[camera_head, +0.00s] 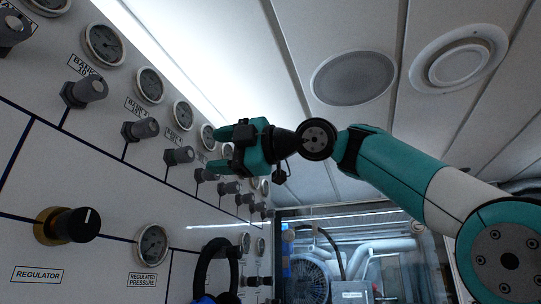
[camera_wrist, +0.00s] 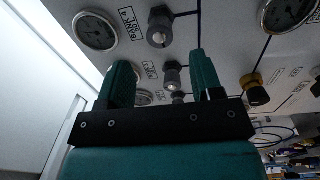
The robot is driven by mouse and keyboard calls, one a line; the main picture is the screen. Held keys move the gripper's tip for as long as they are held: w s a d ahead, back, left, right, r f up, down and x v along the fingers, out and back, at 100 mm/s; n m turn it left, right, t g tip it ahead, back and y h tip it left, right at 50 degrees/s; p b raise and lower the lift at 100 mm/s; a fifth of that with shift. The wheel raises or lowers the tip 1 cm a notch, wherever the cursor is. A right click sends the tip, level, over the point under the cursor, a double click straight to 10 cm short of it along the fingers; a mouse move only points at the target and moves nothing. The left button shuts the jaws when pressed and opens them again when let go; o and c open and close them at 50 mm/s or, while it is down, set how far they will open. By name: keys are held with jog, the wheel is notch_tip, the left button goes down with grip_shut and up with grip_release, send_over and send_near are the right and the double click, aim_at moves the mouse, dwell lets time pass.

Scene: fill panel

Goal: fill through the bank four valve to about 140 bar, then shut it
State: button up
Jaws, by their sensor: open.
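The bank four valve is a dark grey knob (camera_wrist: 160,27) in the wrist view, beside a label reading BANK 4 (camera_wrist: 130,22). My gripper (camera_wrist: 163,75) is open and empty. Its two teal fingers point towards the panel, with another grey knob (camera_wrist: 172,75) showing between them; that knob's label is unreadable. The bank four knob appears above the fingertips, apart from them. In the head view my gripper (camera_head: 217,149) is close to the panel and partly hides the row of gauges and knobs.
The white panel carries several similar knobs (camera_head: 88,90) and gauges (camera_head: 103,45). Below are a black regulator knob (camera_head: 72,226) and the regulated pressure gauge (camera_head: 152,245). Space right of the panel around my arm looks free.

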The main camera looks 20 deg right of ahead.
jog(key=b+v, duration=0.1)
jog(key=v, duration=0.9)
jog(key=shift+s, duration=0.1)
dwell(6.9)
